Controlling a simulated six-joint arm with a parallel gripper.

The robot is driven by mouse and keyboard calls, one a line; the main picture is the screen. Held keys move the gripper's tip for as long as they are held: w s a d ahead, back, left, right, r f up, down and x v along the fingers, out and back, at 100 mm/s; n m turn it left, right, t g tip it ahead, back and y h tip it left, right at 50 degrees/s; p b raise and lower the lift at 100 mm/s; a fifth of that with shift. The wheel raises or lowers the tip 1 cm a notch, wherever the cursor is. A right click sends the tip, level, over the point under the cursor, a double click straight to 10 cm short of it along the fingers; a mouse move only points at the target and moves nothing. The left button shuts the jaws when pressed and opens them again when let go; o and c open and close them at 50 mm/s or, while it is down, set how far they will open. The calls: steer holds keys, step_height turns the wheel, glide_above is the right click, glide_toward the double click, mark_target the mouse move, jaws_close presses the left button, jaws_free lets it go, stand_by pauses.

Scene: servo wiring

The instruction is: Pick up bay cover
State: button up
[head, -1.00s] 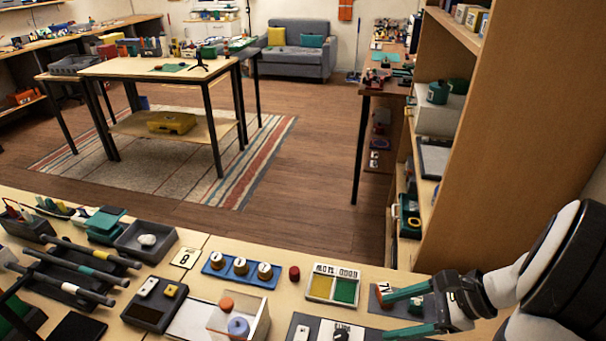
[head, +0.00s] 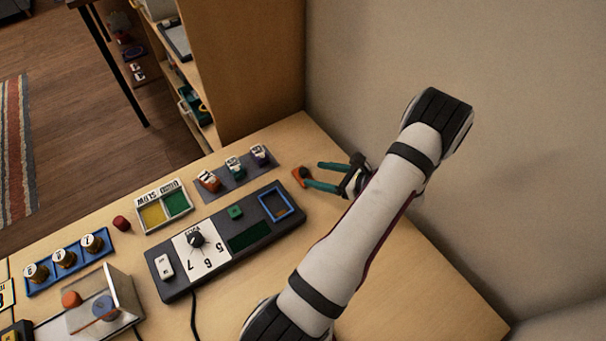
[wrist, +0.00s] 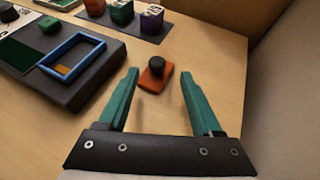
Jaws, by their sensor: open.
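The bay cover appears to be a small orange plate with a dark round knob. It lies flat on the table (head: 445,290) beyond my gripper's tips in the head view (head: 297,177). In the wrist view the orange cover (wrist: 152,80) lies ahead, between the lines of the two fingers. My gripper (head: 317,175) has two green fingers, open and empty, pointing toward the cover. They show wide apart in the wrist view (wrist: 160,88). Nothing is held.
A dark control panel (head: 180,285) with a dial and a blue-framed bay (head: 290,210) lies left of the cover. A strip (head: 238,182) with several small blocks is behind it. A wall (head: 420,60) rises at right. Table around the cover is clear.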

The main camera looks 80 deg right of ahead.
mark_target(308, 173)
steer(key=x, duration=0.3)
steer(key=shift+w+f, duration=0.1)
steer(key=shift+w, duration=0.35)
jaws_close()
